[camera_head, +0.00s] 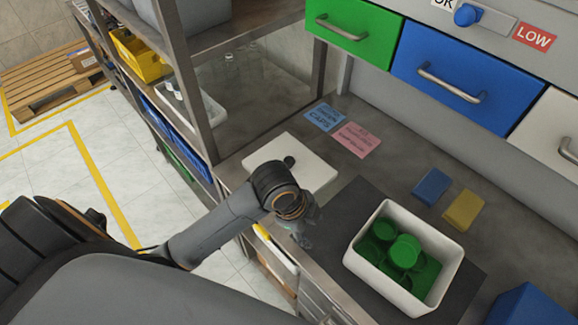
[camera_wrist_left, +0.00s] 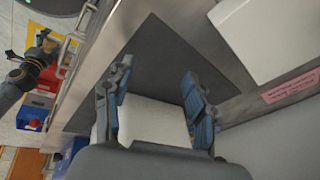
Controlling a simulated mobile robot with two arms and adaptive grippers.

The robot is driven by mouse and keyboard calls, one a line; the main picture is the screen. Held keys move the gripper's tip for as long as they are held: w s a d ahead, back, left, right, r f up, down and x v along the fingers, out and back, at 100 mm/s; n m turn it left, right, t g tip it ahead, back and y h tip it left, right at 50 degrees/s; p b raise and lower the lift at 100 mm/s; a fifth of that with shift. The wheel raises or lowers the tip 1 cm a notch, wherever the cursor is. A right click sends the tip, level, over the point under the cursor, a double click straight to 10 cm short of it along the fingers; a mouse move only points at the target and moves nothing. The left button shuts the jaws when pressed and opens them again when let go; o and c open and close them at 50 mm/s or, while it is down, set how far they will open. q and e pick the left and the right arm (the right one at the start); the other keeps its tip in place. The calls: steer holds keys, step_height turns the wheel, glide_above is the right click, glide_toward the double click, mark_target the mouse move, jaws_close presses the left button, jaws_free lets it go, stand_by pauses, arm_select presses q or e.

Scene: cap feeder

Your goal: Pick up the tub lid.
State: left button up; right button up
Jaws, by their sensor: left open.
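The tub lid (camera_head: 312,168) is a flat white slab with a small dark knob, lying on the bench left of the dark mat. My left arm hides its near left part. A white slab that looks like the lid (camera_wrist_left: 268,38) shows at the top right of the left wrist view, cut off by the frame. My left gripper (camera_head: 304,232) points down between the lid and the white tub (camera_head: 366,262). Its open fingers (camera_wrist_left: 152,95) are empty, apart from the lid, with the tub visible beyond them. Part of my right arm seems to show in the left wrist view.
Several green caps (camera_head: 403,252) lie in the tub. Blue (camera_head: 432,187) and yellow (camera_head: 463,209) blocks lie behind it. A pink card (camera_head: 357,140) and a blue card (camera_head: 325,117) lie beyond the lid. A shelf post (camera_head: 195,80) rises at the left.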

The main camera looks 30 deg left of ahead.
arm_select(q)
steer(key=w+a+r+m, duration=0.1)
steer(key=w+m, duration=0.1)
steer(key=m, duration=0.1)
steer(key=w+a+r+m+g+y, duration=0.1)
steer(key=w+m, duration=0.2)
steer(key=w+a+r+m, duration=0.1)
steer(key=w+r+m, duration=0.1)
steer(key=m, duration=0.1)
steer(key=shift+w+r+m, duration=0.1)
steer(key=shift+w+m, duration=0.15)
steer(key=shift+m, duration=0.05)
steer(key=w+a+r+m+g+y, duration=0.2)
steer(key=w+a+r+m, duration=0.4)
steer(key=a+r+m, duration=0.35)
steer(key=p, duration=0.2)
glide_above(289, 160)
steer(key=s, duration=0.1)
steer(key=shift+n, duration=0.35)
step_height(289, 160, down, 7)
steer(key=shift+f, duration=0.1)
steer(key=shift+w+f, duration=0.15)
steer(key=shift+f, duration=0.4)
steer(key=f, duration=0.1)
steer(key=f+p, duration=0.1)
steer(key=f, duration=0.1)
steer(key=shift+w+f, duration=0.3)
steer(key=shift+w, duration=0.05)
steer(key=shift+f, duration=0.4)
steer(key=shift+c, duration=0.4)
